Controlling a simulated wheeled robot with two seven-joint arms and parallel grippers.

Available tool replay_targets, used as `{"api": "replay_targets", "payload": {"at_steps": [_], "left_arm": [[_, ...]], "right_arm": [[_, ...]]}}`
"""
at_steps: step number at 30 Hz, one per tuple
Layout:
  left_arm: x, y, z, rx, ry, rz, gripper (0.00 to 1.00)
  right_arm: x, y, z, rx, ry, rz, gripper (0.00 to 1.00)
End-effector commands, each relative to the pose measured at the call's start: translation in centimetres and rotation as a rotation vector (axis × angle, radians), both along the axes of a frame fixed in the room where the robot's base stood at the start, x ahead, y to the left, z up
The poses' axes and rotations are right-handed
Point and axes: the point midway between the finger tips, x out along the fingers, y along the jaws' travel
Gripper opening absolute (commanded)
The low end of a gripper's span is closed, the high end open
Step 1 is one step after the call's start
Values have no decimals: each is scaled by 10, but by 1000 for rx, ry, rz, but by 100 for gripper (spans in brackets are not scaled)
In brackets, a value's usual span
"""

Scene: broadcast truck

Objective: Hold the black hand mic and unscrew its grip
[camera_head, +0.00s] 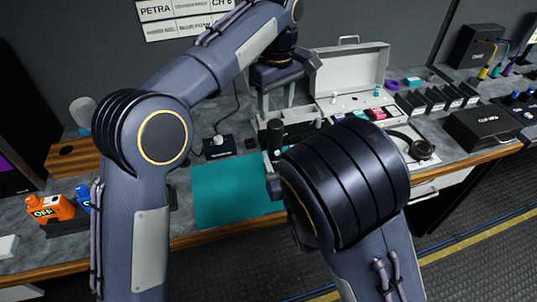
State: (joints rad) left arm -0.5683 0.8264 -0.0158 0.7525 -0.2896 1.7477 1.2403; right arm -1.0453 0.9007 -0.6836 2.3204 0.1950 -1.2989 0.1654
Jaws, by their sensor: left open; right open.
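A dark upright cylinder (275,133), which looks like the black hand mic, stands at the back right of the teal mat (225,190). Its lower part is hidden by my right arm. My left gripper (277,98) points down above it, open, with its fingers apart and nothing seen between them. My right gripper (271,168) is low beside the cylinder, mostly hidden behind my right forearm. It is open; whether it touches the cylinder cannot be told.
An open light case (348,75) stands behind. A small black box (219,147) with a cable is left of the cylinder. Headphones (420,148) and a black case (485,130) lie right. Orange (50,208) and blue bottles stand left. The mat's left part is bare.

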Motion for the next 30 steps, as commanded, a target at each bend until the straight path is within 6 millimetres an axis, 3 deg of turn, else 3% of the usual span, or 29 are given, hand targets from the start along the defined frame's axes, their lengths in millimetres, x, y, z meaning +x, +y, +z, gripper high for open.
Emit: {"api": "replay_targets", "payload": {"at_steps": [12,24,30], "left_arm": [[0,1,0,-2,-1,-1,54],[0,1,0,-2,-1,-1,54],[0,1,0,-2,-1,-1,54]], "right_arm": [[56,18,-1,-1,2,-1,55],[65,20,-1,0,4,-1,55],[65,20,-1,1,4,-1,32]]}}
